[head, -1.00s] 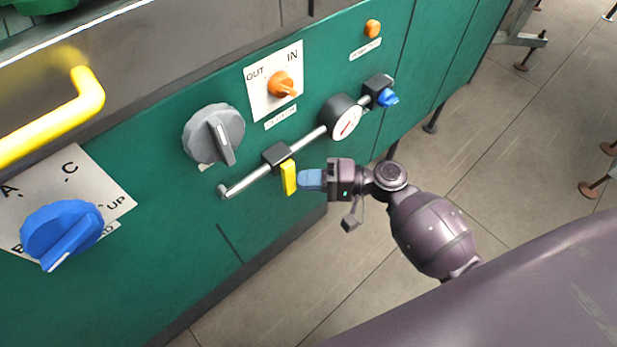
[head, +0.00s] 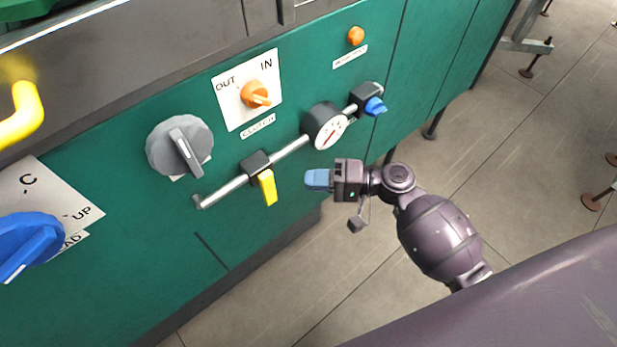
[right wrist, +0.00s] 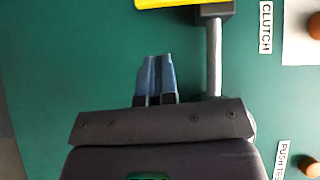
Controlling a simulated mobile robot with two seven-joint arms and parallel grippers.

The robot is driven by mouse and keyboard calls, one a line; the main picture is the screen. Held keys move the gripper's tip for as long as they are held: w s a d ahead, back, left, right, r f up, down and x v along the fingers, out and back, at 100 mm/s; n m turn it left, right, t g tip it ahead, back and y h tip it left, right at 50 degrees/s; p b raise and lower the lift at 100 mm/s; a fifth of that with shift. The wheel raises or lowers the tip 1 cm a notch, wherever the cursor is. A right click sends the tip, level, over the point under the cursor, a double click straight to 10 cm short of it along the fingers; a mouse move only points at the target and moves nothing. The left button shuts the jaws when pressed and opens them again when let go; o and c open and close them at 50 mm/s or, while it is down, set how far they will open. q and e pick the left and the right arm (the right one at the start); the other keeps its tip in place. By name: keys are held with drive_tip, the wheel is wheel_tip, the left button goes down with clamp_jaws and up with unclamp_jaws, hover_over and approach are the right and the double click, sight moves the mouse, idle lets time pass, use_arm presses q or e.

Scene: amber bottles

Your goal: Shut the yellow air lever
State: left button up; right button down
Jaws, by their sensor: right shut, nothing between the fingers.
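The yellow air lever (head: 268,187) hangs from a black valve block (head: 256,163) on a grey pipe across the green panel. It points down and slightly right, at an angle to the pipe. In the right wrist view, part of the yellow lever (right wrist: 175,3) shows at the top edge, beyond the fingertips. My right gripper (head: 318,179) is shut and empty, with its blue fingers together, to the right of the lever and apart from it. The shut fingers also show in the right wrist view (right wrist: 155,75). My left gripper is not in view.
Along the pipe are a round gauge (head: 326,127) and a blue lever (head: 375,106). Above are a grey knob (head: 180,147), an orange clutch knob (head: 256,94) and an orange button (head: 355,36). A blue selector (head: 28,245) and yellow handle (head: 22,115) are at left. Floor is open at right.

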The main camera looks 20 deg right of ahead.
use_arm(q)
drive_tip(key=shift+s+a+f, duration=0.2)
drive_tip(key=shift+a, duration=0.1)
use_arm(e)
drive_tip(key=v, duration=0.7)
drive_tip(key=shift+s+d, duration=0.25)
drive_tip(key=shift+d, duration=0.1)
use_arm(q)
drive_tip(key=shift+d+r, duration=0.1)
use_arm(e)
drive_tip(key=shift+f, duration=0.1)
